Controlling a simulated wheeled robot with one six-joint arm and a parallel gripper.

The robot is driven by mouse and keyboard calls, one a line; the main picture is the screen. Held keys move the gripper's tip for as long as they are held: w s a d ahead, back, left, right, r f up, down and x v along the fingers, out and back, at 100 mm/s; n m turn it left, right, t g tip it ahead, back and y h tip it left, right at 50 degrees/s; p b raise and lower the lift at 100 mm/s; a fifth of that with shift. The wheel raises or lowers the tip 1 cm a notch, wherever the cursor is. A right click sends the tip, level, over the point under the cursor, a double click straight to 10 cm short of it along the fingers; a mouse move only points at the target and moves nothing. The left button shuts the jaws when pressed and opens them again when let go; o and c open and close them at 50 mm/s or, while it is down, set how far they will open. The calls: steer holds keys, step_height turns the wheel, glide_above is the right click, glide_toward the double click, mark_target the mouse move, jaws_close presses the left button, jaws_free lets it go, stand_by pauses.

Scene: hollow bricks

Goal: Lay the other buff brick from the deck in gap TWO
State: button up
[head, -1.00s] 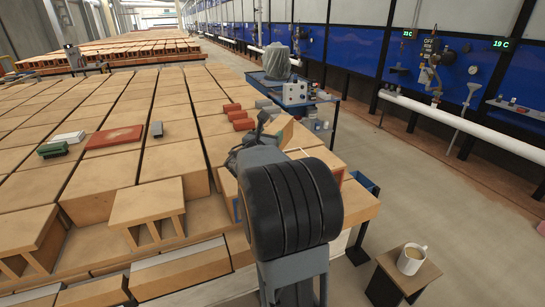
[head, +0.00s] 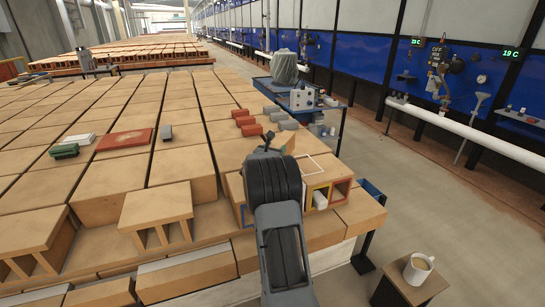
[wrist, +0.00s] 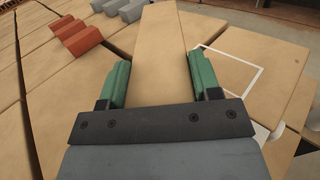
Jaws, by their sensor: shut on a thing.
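In the wrist view my gripper (wrist: 160,80) has its two green fingers closed on a long buff brick (wrist: 160,35), which runs away from me between them. In the head view my own arm hides the fingertips and most of that brick; my gripper (head: 268,152) is at the row's right front. Just right of it are a white outline (head: 317,166) on a top surface, a yellow frame (head: 308,199) and a red frame (head: 342,187). A blue frame (head: 240,214) shows at its left. The white outline (wrist: 231,68) is right of the held brick in the wrist view. I cannot read gap numbers.
Two hollow buff bricks (head: 155,208) (head: 35,232) stand at the front left. Small red pieces (head: 247,122) and grey pieces (head: 279,117) lie behind my gripper. A red board (head: 125,139) lies further left. A mug (head: 418,267) stands on a stool at right.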

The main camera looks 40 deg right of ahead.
steer(key=shift+w+d+f, duration=0.15)
steer(key=shift+w+f, duration=0.05)
steer(key=shift+f, duration=1.45)
steer(key=shift+f, duration=0.1)
steer(key=shift+s+f+b, duration=0.1)
steer(key=shift+b, duration=0.25)
steer(key=o, duration=1.2)
steer(key=shift+f, duration=0.1)
steer(key=shift+c, duration=0.2)
steer(key=shift+o, duration=0.8)
